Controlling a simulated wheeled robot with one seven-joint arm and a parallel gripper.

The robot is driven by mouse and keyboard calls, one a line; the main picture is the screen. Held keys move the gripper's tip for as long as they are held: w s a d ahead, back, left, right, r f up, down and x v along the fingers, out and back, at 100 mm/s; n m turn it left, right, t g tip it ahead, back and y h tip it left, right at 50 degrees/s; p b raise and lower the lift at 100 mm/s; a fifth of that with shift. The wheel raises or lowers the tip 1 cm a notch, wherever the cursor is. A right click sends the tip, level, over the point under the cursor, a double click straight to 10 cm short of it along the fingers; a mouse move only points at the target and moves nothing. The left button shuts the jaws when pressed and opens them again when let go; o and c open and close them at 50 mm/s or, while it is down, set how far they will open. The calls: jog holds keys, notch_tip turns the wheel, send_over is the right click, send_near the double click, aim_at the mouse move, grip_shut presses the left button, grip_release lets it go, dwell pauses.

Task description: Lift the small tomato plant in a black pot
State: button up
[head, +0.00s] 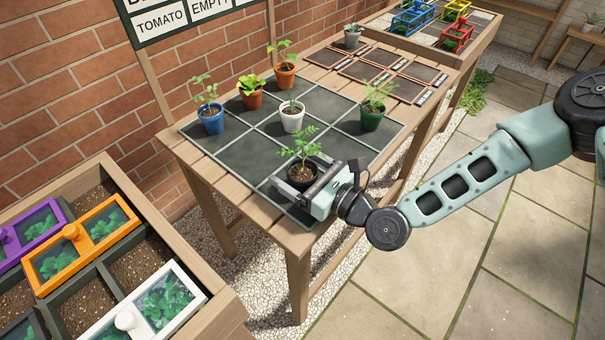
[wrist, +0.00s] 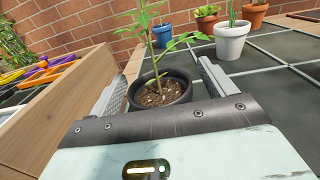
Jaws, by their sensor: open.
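The small tomato plant in a black pot (head: 302,172) stands upright at the near corner of the dark gridded mat (head: 244,165) on the wooden table. It also shows in the wrist view, where its black pot (wrist: 160,92) holds brown soil and a green stem. My gripper (head: 293,180) is open around the pot, with one finger on each side. In the wrist view my gripper (wrist: 160,85) has its left finger close to the pot and a small gap at the right. I cannot tell whether either finger touches the pot.
A white pot (head: 292,120), a green pot (head: 372,117), a blue pot (head: 211,122) and two terracotta pots stand on the mat. A planter box with colored-frame covers (head: 222,300) is at lower left. Empty labelled squares (head: 365,71) lie farther back. Paving is open at right.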

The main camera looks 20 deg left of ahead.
jog(key=shift+w+a, duration=0.15)
jog(key=shift+a, duration=0.2)
jog(key=c, duration=1.1)
